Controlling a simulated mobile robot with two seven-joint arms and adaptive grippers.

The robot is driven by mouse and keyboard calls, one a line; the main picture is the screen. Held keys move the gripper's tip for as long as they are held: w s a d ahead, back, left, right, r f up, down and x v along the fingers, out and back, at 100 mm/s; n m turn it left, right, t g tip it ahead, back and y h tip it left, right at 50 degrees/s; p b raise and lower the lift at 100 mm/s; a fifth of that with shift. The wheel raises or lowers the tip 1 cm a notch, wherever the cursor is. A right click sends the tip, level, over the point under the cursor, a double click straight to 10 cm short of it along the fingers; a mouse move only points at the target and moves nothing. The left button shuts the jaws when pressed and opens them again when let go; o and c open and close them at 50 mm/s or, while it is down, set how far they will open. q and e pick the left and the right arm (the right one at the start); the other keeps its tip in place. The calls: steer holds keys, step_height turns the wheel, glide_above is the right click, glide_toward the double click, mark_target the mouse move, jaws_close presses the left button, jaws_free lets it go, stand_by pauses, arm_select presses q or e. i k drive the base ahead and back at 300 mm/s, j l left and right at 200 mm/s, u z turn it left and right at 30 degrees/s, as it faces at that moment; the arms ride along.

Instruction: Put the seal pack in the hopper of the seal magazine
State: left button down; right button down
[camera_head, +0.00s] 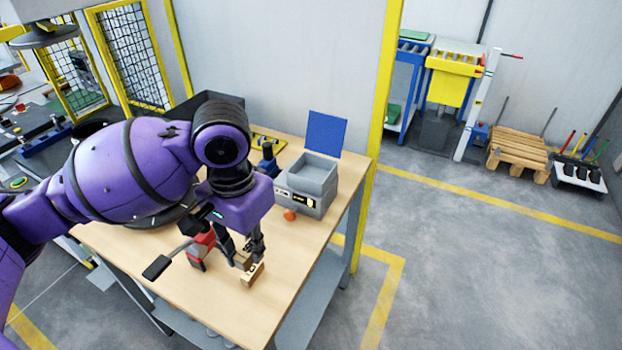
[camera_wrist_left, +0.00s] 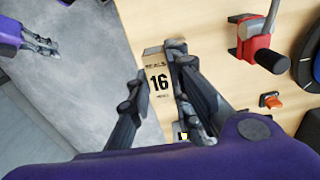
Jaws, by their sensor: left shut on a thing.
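The seal pack (camera_head: 252,275) is a small brown box on or just above the front right part of the wooden bench. In the left wrist view the seal pack (camera_wrist_left: 158,84) shows a black "16" on its face. My left gripper (camera_head: 247,259) points down and is shut on it; its fingers (camera_wrist_left: 158,72) lie on either side of the box. The seal magazine (camera_head: 305,197) is a grey box at the bench's back right, with an open-topped hopper (camera_head: 314,172) and a raised blue panel (camera_head: 326,132). My right gripper (camera_wrist_left: 42,44) shows small, away from the bench; its opening is unclear.
A red tool (camera_head: 198,250) with a black handle stands left of my left gripper. A small orange item (camera_head: 290,215) lies in front of the magazine. A dark blue item (camera_head: 267,160) stands left of the magazine. The bench's right edge is close to the pack.

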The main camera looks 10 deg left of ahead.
mark_target(312, 178)
steer(key=l, duration=0.25)
steer(key=i+l+u, duration=0.45)
steer(key=i+l, duration=0.25)
steer(key=l, duration=0.3)
steer(key=i+u, duration=0.15)
steer(key=i, duration=0.2)
